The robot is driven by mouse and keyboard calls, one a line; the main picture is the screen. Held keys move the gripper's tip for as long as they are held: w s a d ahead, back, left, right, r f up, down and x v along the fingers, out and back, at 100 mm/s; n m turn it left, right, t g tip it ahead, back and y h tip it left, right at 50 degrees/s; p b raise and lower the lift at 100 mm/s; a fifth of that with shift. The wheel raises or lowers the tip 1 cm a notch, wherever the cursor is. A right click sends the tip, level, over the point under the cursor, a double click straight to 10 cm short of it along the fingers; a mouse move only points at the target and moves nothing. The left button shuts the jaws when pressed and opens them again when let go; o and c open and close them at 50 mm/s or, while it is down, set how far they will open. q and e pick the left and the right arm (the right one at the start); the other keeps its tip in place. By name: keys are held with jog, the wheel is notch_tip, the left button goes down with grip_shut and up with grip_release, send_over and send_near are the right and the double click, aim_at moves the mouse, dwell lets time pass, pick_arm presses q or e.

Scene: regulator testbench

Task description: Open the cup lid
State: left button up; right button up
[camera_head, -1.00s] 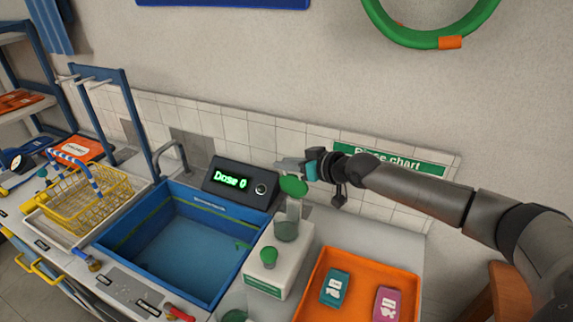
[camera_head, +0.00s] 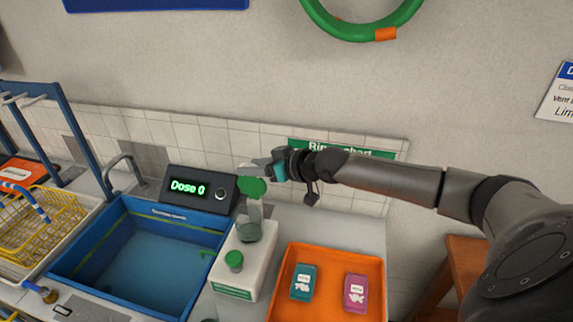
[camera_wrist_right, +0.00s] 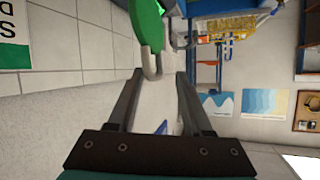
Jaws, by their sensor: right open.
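A clear cup (camera_head: 249,226) stands on a white stand, with a green lid (camera_head: 252,187) at its top. The lid looks raised and tilted above the cup's mouth, though its hinge is too small to make out. My right gripper (camera_head: 256,166) is just above and behind the lid, close to the wall. In the right wrist view my right gripper (camera_wrist_right: 160,74) is open and empty. The lid (camera_wrist_right: 147,22) with a grey tab (camera_wrist_right: 152,66) shows just beyond its fingertips; contact cannot be told. My left gripper is out of view.
A white stand (camera_head: 258,263) holds the cup and a small green-capped item (camera_head: 234,261). A blue sink (camera_head: 135,255) and a display reading "Dose 0" (camera_head: 188,187) are to the left. An orange tray (camera_head: 328,260) with teal and pink packets is to the right.

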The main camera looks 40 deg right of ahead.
jog(key=p+v, duration=0.4)
jog(key=v, duration=0.7)
jog(key=shift+s+r, duration=0.15)
jog(key=shift+s, duration=0.2)
jog(key=shift+d, duration=0.15)
dwell(0.4)
